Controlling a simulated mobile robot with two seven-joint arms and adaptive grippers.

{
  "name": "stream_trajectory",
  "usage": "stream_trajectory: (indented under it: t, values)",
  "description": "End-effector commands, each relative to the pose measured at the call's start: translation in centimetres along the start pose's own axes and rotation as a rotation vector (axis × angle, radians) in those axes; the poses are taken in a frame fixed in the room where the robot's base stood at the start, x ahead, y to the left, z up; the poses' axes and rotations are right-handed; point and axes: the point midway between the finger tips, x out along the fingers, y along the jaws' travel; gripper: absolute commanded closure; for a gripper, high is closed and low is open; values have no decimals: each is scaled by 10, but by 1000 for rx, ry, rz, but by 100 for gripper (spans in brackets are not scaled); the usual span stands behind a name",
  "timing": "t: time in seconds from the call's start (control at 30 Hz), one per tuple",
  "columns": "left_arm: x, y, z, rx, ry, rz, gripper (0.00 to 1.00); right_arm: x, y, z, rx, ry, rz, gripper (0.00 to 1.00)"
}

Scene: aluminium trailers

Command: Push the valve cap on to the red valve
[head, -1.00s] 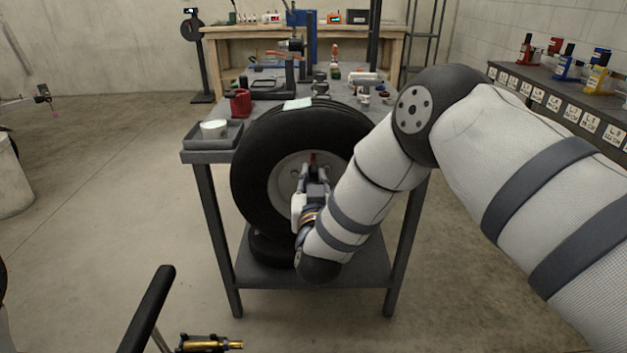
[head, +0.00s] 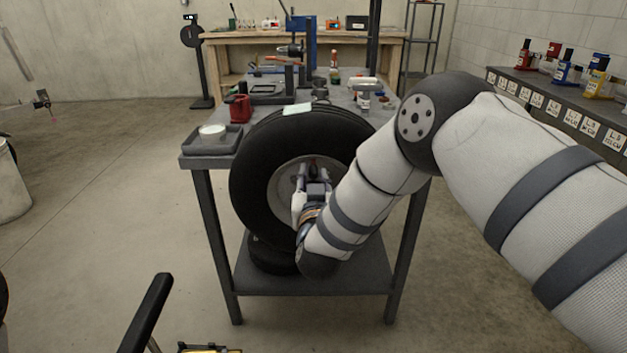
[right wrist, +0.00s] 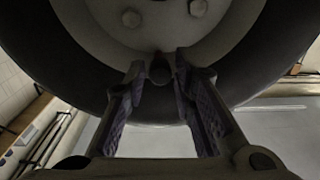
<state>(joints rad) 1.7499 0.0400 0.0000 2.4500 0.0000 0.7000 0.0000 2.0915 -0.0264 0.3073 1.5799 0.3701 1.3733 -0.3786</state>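The wheel (head: 262,150), a black tyre with a pale rim, stands upright at the table's front. My right gripper (head: 314,174) is at the rim's centre area, its two fingers apart. A small reddish-dark piece (head: 313,163) shows between the fingertips in the head view. In the right wrist view, a short dark round piece (right wrist: 160,68) sits between the fingertips (right wrist: 160,72), with a narrow gap on each side. I cannot tell valve and cap apart here; the red valve is mostly hidden. My left gripper is not in view.
The grey table (head: 207,163) carries a tray with a white round item (head: 212,131), a red mug (head: 240,108) and several tools. Another tyre (head: 268,258) lies on the lower shelf. A black bar (head: 147,312) stands at the lower left.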

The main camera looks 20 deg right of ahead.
Motion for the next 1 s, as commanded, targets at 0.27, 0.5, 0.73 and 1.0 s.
stream_trajectory:
  t: [0.27, 0.5, 0.73, 1.0]
  values:
    - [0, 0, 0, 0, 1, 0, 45, 0, 0, -1, 0, 1, 0, 59]
    - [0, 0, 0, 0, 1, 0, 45, -33, -1, 0, -3, -2, -3, 59]
    - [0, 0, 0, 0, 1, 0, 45, -94, 0, 0, -3, -2, -3, 59]
    - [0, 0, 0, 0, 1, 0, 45, -121, 0, -1, 0, 2, 0, 59]
